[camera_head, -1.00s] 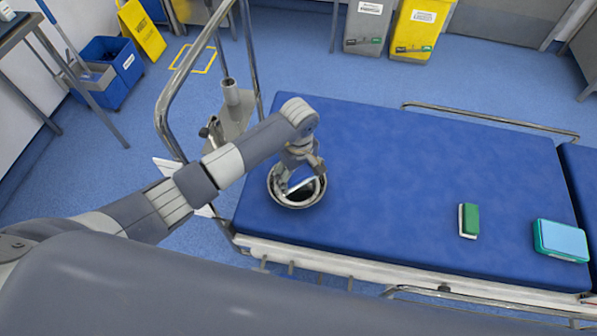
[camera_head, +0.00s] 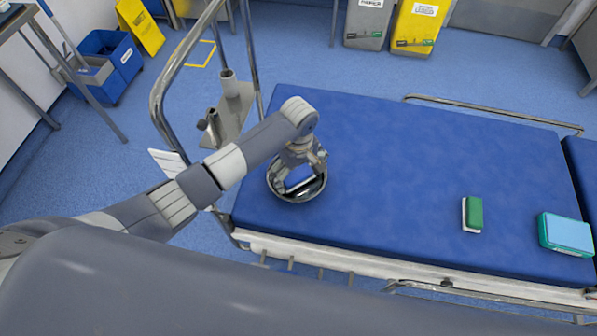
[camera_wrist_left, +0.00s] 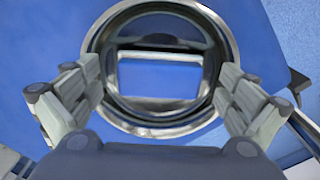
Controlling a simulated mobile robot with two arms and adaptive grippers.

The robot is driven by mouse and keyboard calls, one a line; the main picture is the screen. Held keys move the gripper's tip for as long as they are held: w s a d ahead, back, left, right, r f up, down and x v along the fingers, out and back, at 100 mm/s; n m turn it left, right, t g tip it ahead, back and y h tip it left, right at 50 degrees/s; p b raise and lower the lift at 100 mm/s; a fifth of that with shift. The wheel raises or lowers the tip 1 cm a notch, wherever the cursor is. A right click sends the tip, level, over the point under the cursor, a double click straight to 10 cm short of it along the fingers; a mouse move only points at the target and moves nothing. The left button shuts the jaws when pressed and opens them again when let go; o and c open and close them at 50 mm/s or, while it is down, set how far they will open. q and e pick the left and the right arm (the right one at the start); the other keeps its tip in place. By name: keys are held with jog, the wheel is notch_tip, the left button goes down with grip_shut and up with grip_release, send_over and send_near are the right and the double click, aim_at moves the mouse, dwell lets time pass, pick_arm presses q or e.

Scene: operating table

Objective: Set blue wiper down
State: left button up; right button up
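The blue wiper (camera_wrist_left: 160,80), a blue block with a pale edge, lies inside a round metal bowl (camera_wrist_left: 97,38) in the left wrist view. In the head view the bowl (camera_head: 283,196) stands at the left end of the blue operating table, and only the wiper's pale edge shows clearly in it. My left gripper (camera_head: 300,172) is right over the bowl, pointing down. Its fingers are spread to either side of the wiper, with gaps between them and it in the left wrist view. My right gripper is not in view.
A green-and-white wiper (camera_head: 474,214) and a teal box (camera_head: 566,235) lie on the right part of the operating table (camera_head: 400,170). The table's middle is clear. A metal rail frame (camera_head: 172,85) stands at its left end.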

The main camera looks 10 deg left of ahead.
aim_at(299, 176)
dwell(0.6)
pick_arm(q)
notch_tip(299, 176, up, 7)
jog(key=p, duration=0.5)
jog(key=shift+r, duration=0.1)
